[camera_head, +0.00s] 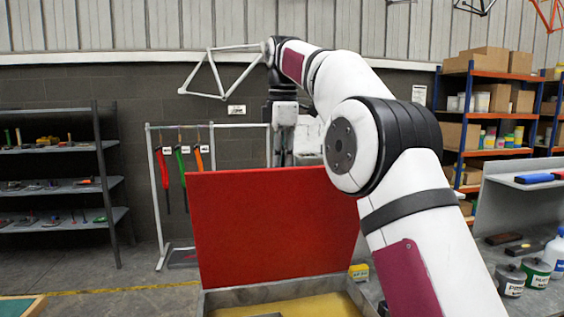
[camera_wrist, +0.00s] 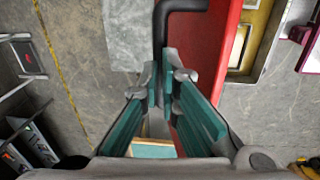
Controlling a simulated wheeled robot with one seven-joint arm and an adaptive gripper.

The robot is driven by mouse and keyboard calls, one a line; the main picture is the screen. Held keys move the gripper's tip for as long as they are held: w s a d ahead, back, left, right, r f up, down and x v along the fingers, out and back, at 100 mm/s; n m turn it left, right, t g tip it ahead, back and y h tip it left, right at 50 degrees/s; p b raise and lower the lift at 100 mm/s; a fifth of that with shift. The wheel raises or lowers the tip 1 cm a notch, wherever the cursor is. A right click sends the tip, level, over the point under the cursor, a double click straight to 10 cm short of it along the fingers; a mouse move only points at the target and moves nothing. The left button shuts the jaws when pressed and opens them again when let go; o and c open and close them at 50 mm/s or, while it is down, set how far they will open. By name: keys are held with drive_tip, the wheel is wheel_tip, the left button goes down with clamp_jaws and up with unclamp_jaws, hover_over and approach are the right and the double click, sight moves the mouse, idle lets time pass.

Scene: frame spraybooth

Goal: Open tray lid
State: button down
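The red tray lid (camera_head: 275,225) stands nearly upright in the head view, raised at the back of the tray (camera_head: 268,292). The tray's yellow inside shows below it. In the wrist view the lid (camera_wrist: 205,45) is seen along its outer side, with a black bar handle (camera_wrist: 183,6) on it. My gripper (camera_wrist: 164,78) has its teal-padded fingers close together around the handle's near end, and the handle runs between the fingertips. In the head view my wrist comes down behind the lid's top edge, and the fingertips are hidden there.
A rack with hanging coloured tools (camera_head: 182,160) stands behind left of the lid. A dark shelf (camera_head: 60,185) is at far left. A bench with pots (camera_head: 510,280) and a bottle is at right. A bicycle frame (camera_head: 215,72) hangs above.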

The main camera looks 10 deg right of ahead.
drive_tip(key=shift+w+f+g, duration=0.15)
drive_tip(key=shift+f, duration=0.5)
drive_tip(key=shift+w+f+g, duration=0.15)
drive_tip(key=shift+f, duration=0.45)
drive_tip(key=c, duration=1.7)
unclamp_jaws()
drive_tip(key=shift+o, duration=0.2)
drive_tip(key=shift+w+d+f, duration=0.1)
drive_tip(key=shift+w+f, duration=0.1)
drive_tip(key=shift+r, duration=0.1)
drive_tip(key=shift+s, duration=0.1)
drive_tip(key=shift+s, duration=0.15)
